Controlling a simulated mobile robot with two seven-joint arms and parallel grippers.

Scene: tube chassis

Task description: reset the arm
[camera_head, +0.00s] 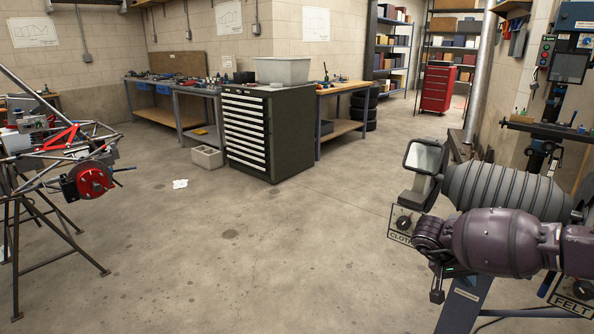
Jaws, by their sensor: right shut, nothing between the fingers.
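My right arm comes in from the right edge as a dark purple, rounded link. My right gripper (437,294) is at its left end, small and dark, pointing down. It is shut and empty, in front of a machine with a grey ribbed drum (505,190). The machine's plates read "CLOTH" (400,238) and "FELT" (571,304), the first partly hidden by my arm. My left arm and gripper are not in view. A tube chassis (62,155) with a red round hub part (92,181) stands on a dark stand at the left, far from my right gripper.
A dark drawer cabinet (268,140) with a grey bin (283,70) on top stands mid-room. Workbenches line the back wall, with tyres (364,110) beside one. A red tool chest (437,88) and shelves are farther back. The concrete floor (240,260) in the middle is mostly clear.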

